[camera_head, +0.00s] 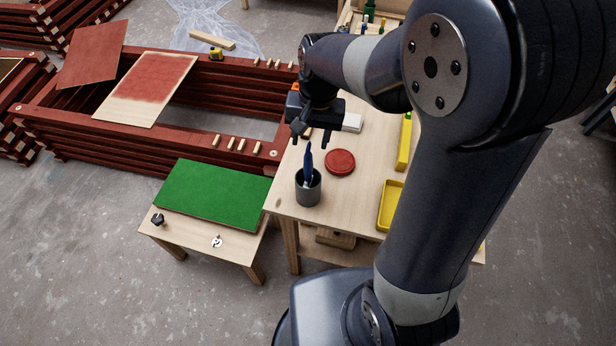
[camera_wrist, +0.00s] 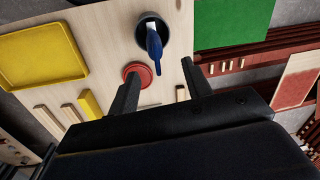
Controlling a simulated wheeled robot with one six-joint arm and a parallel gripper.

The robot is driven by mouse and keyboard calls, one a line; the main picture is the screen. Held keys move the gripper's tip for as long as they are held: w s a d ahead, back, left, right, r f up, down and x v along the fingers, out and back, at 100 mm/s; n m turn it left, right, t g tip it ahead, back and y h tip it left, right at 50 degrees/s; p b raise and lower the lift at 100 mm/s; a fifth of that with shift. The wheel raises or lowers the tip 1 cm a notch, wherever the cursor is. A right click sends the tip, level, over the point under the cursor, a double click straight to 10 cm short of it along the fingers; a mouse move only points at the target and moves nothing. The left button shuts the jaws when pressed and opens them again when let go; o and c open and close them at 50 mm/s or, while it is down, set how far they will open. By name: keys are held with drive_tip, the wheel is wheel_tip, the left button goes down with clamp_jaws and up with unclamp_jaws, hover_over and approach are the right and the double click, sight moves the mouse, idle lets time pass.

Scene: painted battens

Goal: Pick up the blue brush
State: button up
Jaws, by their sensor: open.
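The blue brush (camera_head: 308,163) stands in a dark grey cup (camera_head: 308,194) near the front left corner of the wooden table (camera_head: 278,197). In the wrist view the brush (camera_wrist: 154,46) shows in the cup (camera_wrist: 141,23), its blue end toward my gripper. A pale part shows beside it in the cup. My gripper (camera_head: 312,138) is above and behind the cup in the head view, its fingers apart and empty. In the wrist view its two fingers (camera_wrist: 160,82) point toward the cup, with the brush beyond the tips and between their lines.
A red round lid (camera_head: 340,162) lies beside the cup. A yellow tray (camera_head: 389,205) and a yellow bar (camera_head: 404,142) lie to the right. A low table with a green board (camera_head: 214,194) stands left. Dark red battens (camera_head: 107,152) are stacked behind.

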sight(310, 154)
drive_tip(key=shift+f, duration=0.25)
drive_tip(key=shift+s+f, duration=0.1)
drive_tip(key=shift+f, duration=0.15)
drive_tip(key=shift+s+a+f+p, duration=0.15)
drive_tip(key=shift+f+p, duration=0.35)
drive_tip(key=shift+f, duration=1.8)
drive_tip(key=shift+c, duration=0.4)
clamp_jaws()
drive_tip(key=shift+r, duration=0.1)
